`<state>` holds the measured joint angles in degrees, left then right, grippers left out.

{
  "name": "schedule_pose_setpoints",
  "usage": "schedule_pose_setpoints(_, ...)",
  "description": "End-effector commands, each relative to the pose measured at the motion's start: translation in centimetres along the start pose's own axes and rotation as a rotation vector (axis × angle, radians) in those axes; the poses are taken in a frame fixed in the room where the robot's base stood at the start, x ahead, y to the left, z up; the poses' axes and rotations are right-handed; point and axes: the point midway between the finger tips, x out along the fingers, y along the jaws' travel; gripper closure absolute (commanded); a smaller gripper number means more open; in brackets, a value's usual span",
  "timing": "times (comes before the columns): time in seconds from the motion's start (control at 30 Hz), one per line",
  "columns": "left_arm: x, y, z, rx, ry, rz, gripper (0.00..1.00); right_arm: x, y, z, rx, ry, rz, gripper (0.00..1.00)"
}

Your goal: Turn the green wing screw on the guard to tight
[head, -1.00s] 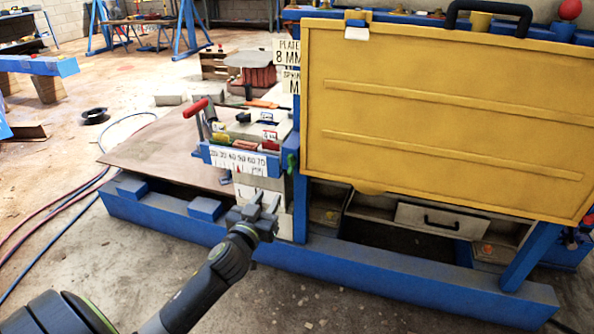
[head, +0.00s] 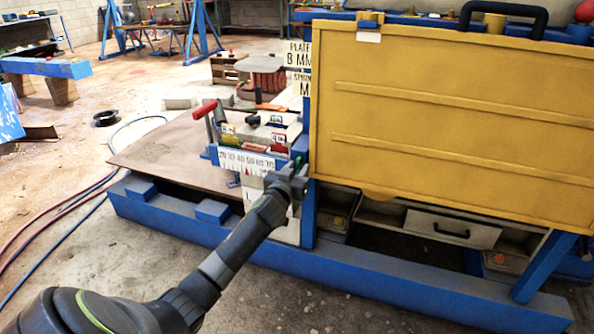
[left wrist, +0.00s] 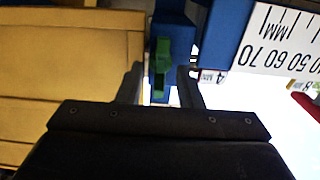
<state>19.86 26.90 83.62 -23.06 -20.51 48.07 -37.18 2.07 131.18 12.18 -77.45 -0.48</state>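The green wing screw (left wrist: 160,66) shows in the left wrist view on a blue post (left wrist: 172,20) beside the yellow guard. Its wing stands lengthwise in that picture. My left gripper (left wrist: 160,80) is open, with one finger on each side of the screw in that view. I cannot tell whether the fingers touch it. The guard (head: 450,115) is a large yellow panel on the blue frame. My right gripper is not in view.
A white number scale (head: 246,161) is fixed left of the post, with a red-handled lever (head: 205,109) above it. A blue base beam (head: 400,287) runs below. A drawer with a black handle (head: 451,231) sits under the guard. Hoses lie on the floor at left.

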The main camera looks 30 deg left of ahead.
Motion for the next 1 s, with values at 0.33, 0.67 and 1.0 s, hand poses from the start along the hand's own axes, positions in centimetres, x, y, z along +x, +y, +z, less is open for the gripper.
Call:
schedule_pose_setpoints(0.33, 0.39, -0.01, -0.03, 0.0, 0.0, 0.0, 0.67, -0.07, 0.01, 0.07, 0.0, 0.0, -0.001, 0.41)
schedule_pose_setpoints(0.67, 0.36, 0.0, -0.01, 0.0, 0.0, 0.0, 1.0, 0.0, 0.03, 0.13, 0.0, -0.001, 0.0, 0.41)
schedule_pose_setpoints(1.0, 0.35, 0.03, -0.04, 0.039, -0.001, 0.0, 1.0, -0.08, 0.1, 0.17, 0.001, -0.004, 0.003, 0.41)
